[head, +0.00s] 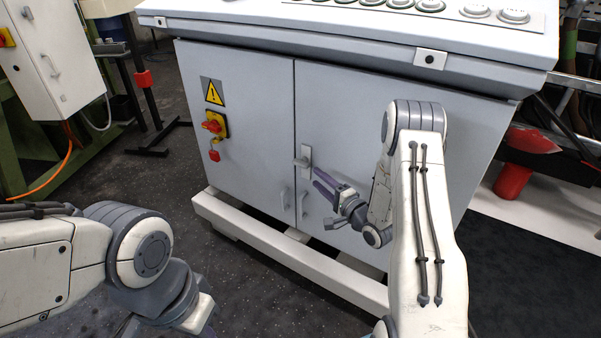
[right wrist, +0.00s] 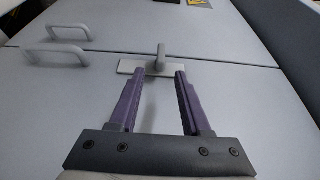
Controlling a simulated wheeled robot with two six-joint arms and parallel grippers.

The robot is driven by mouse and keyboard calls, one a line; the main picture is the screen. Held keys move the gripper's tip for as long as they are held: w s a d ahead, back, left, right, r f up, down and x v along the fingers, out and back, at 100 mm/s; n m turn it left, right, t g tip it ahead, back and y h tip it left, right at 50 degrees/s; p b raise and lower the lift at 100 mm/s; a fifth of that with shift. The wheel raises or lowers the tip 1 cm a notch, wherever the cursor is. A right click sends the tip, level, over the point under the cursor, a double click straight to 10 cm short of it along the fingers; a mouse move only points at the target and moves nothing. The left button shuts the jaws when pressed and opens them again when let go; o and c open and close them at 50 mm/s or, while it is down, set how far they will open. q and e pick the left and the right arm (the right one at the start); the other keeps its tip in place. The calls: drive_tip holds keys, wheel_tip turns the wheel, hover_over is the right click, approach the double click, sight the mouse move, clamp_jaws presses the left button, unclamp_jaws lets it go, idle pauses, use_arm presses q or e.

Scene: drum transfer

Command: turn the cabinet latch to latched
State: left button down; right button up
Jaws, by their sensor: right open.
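The cabinet (head: 240,110) is light grey with two doors. Its latch (head: 303,161) is a small grey lever on a pale plate by the seam between the doors. In the right wrist view the latch lever (right wrist: 161,57) stands out from its plate (right wrist: 150,69), just beyond and between my fingertips. My right gripper (head: 318,181) is open and empty, its purple fingers pointing at the latch, close to it; whether they touch it I cannot tell. In the right wrist view the gripper (right wrist: 159,72) shows both fingers apart. My left arm is at the lower left; its gripper's fingers are not visible.
Two door handles (head: 283,199) (head: 304,205) sit below the latch. A red and yellow switch (head: 214,124) and a warning sign (head: 212,91) are on the left door. A pale base rail (head: 290,255) runs along the cabinet's foot. A sloped control panel (head: 350,35) overhangs the doors.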

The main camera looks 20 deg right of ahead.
sight(306, 168)
drive_tip(key=b+x, duration=0.2)
drive_tip(key=x, duration=0.7)
drive_tip(key=shift+w+a+r, duration=0.1)
drive_tip(key=shift+w+a, duration=0.1)
drive_tip(key=shift+w, duration=0.15)
clamp_jaws()
